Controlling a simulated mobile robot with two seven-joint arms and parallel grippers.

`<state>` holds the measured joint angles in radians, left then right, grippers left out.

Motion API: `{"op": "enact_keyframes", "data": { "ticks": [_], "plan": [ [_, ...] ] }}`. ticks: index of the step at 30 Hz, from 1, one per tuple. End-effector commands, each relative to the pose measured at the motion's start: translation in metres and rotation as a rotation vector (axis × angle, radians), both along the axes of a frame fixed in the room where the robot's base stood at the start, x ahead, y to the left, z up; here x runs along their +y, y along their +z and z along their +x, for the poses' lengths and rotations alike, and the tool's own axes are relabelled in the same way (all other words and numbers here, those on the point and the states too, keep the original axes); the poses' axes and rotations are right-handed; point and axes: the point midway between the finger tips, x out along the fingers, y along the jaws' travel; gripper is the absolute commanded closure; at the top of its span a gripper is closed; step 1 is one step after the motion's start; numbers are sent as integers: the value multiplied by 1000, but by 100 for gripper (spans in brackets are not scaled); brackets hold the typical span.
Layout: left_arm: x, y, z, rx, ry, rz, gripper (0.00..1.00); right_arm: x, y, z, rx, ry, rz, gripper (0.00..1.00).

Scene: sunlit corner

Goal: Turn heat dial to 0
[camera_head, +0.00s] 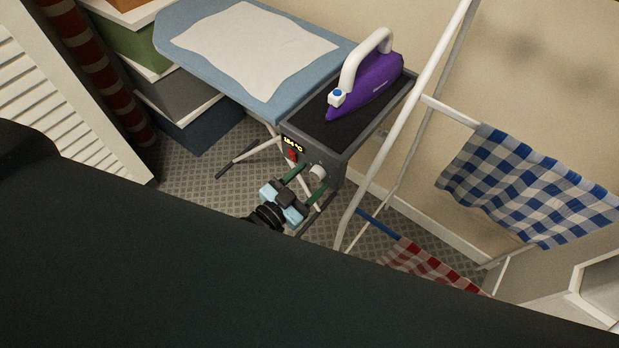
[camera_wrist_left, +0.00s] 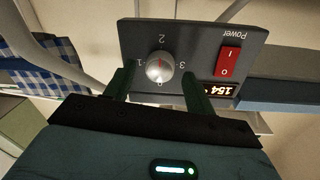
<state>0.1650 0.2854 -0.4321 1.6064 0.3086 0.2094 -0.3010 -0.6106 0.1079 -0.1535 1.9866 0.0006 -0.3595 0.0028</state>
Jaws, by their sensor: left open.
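The heat dial (camera_wrist_left: 160,68) is a round silver knob on a grey control panel (camera_wrist_left: 195,40), marked 0, 1, 2 and 3. In the head view the dial (camera_head: 318,172) sits on the front of the ironing station. My left gripper (camera_head: 306,184) is open, with its green fingers pointing at the panel. In the left wrist view the fingers (camera_wrist_left: 159,84) stand on either side of the dial, with gaps; contact is not visible. My right gripper is not in view.
A red power switch (camera_wrist_left: 229,62) and a lit display (camera_wrist_left: 236,90) are beside the dial. A purple iron (camera_head: 372,85) rests on the station above. A white drying rack (camera_head: 408,120) with checked cloths stands close on the right.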

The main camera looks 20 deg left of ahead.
Motion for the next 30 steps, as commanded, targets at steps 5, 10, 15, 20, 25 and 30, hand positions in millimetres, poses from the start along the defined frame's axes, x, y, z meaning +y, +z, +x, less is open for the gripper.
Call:
{"op": "enact_keyframes", "data": {
  "ticks": [5,10,15,20,25,30],
  "plan": [
    [-3,0,5,0,0,0,45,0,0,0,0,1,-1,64],
    [-3,0,5,0,0,0,45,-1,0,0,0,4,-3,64],
    [-2,0,5,0,0,0,65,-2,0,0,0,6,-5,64],
    [-2,0,5,0,0,0,86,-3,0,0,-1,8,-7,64],
    [-2,0,5,2,0,-4,90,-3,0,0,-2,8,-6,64],
    [-2,-1,5,14,0,-37,90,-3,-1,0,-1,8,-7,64]
  ]
}}
